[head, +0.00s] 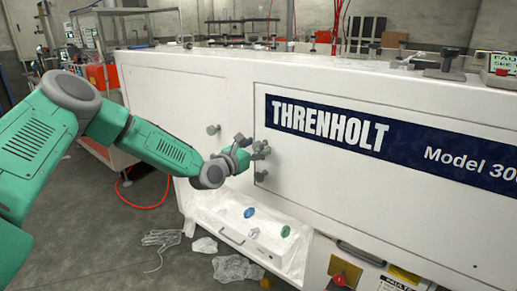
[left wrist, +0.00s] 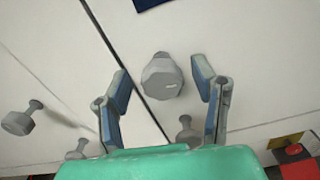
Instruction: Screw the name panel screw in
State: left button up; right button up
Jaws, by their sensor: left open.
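The white machine front carries the name panel (head: 400,150), with a dark blue THRENHOLT strip. My left gripper (head: 258,149) is at the panel's left edge, open. In the left wrist view a grey knobbed screw (left wrist: 162,76) stands out from the panel just right of the dark seam. It lies between the two spread blue-grey fingers, with a gap on each side. In the head view the gripper partly hides this screw. A lower screw (head: 261,176) sits below, and another (head: 213,129) is on the left door. My right gripper is not in view.
Below the gripper a white lined tray (head: 215,205) holds blue and green caps. Crumpled clear film (head: 238,268) and a glove-like film piece (head: 161,239) lie on the floor. A red knob (head: 339,280) is at the lower right. An orange cart (head: 102,76) stands left.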

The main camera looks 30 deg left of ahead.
pick_arm(q)
jog(key=shift+w+d+r, duration=0.1)
jog(key=shift+w, duration=0.2)
grip_shut()
